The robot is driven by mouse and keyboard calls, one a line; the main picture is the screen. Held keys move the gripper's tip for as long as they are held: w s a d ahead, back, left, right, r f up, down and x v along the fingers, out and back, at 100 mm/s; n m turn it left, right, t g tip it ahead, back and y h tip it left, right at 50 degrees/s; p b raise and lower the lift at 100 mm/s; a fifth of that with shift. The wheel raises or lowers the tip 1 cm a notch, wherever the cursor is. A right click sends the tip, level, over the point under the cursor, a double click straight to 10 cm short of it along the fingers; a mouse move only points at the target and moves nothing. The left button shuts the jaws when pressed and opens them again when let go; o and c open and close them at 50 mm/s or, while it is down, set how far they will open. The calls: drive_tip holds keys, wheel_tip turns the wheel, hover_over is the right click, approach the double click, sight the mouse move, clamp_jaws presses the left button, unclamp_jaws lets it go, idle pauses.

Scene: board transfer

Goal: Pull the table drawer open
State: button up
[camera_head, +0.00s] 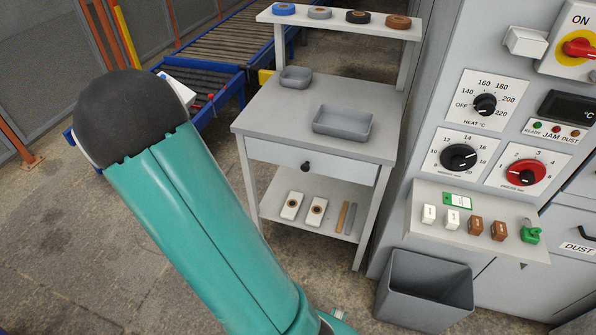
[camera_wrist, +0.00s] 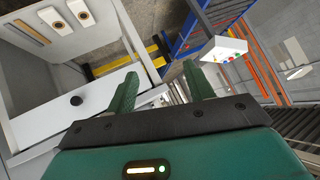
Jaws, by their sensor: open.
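The grey table (camera_head: 365,98) stands right of centre in the head view. Its drawer (camera_head: 345,172) looks shut, with the front flush under the tabletop. A round black knob (camera_head: 306,167) sits on the drawer front. In the wrist view the scene is turned over, and the drawer front (camera_wrist: 112,87) and knob (camera_wrist: 76,100) show at left. My gripper (camera_wrist: 159,69) is open, its two green fingers apart and nothing between them. The knob lies left of both fingers and is not between them. In the head view the gripper is not visible; my teal arm fills the left-centre.
A tray (camera_head: 342,123) and a small bowl (camera_head: 296,78) stand on the tabletop. A lower shelf (camera_head: 330,222) holds several small items. A machine cabinet (camera_head: 440,100) and a grey bin (camera_head: 425,285) stand at right. A roller conveyor (camera_head: 205,72) is behind. Floor before the table is clear.

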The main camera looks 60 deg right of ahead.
drive_tip(key=s+d+f+m+g+h, duration=0.2)
drive_tip(key=s+d+f+h, duration=0.2)
drive_tip(key=s+d+f, duration=0.4)
drive_tip(key=g+h, duration=0.2)
drive_tip(key=h, duration=0.4)
approach(305, 169)
drive_tip(key=d, duration=0.2)
drive_tip(key=w+d, duration=0.1)
drive_tip(key=d, duration=0.5)
drive_tip(key=shift+w+d, duration=0.15)
drive_tip(key=shift+c, duration=0.4)
clamp_jaws()
